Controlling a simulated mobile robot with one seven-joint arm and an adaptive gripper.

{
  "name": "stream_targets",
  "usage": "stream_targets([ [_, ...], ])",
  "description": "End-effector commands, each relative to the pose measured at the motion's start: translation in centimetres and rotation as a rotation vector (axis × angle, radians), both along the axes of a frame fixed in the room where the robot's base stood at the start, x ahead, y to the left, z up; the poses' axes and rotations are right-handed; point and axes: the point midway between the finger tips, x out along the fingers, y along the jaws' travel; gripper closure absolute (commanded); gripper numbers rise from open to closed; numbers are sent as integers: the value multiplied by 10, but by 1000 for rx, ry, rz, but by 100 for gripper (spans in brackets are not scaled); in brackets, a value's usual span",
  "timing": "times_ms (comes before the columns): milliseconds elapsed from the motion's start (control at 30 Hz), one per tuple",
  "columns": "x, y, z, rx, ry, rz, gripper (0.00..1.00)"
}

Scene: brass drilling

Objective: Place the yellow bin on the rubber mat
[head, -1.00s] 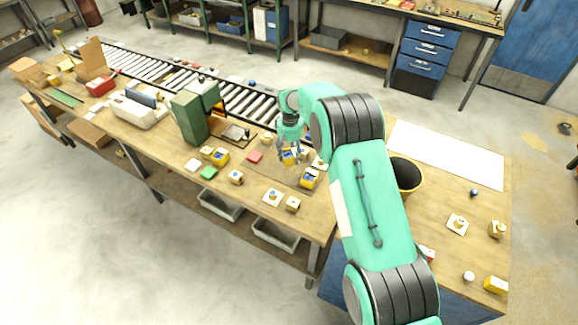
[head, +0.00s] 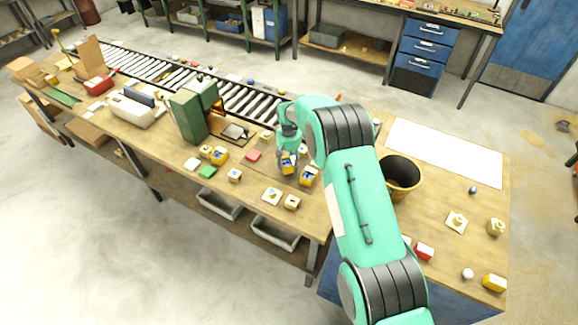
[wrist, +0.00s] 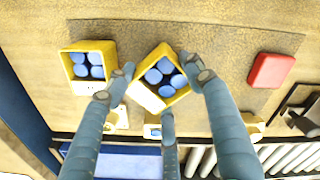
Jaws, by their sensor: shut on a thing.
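My gripper (head: 288,156) is shut on a yellow bin (head: 288,167) with blue cylinders inside. In the wrist view, the fingers (wrist: 165,85) hold this bin (wrist: 146,97), which is turned at an angle to the mat's edges. The bin is over the brown rubber mat (wrist: 215,42), which also shows in the head view (head: 262,172). I cannot tell whether the bin touches the mat. A second yellow bin with blue cylinders (wrist: 88,66) stands to its left on the mat; it shows in the head view (head: 308,177) too.
A red block (wrist: 270,70) lies on the mat's right side in the wrist view. A green machine (head: 190,116) and a roller conveyor (head: 245,100) stand behind. Small yellow pieces and tiles lie on the bench. A black-lined bucket (head: 402,175) stands right of my arm.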

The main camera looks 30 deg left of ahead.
Motion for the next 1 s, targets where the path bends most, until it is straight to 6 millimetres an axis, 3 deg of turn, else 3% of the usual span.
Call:
stream_targets([
  [200, 0, 0, -19, 1, -1, 0, 75],
  [700, 0, 0, -25, 1, -1, 0, 75],
  [733, 0, 0, -25, 1, -1, 0, 41],
  [800, 0, 0, -24, 1, -1, 0, 28],
  [1000, 0, 0, -24, 1, -1, 0, 28],
])
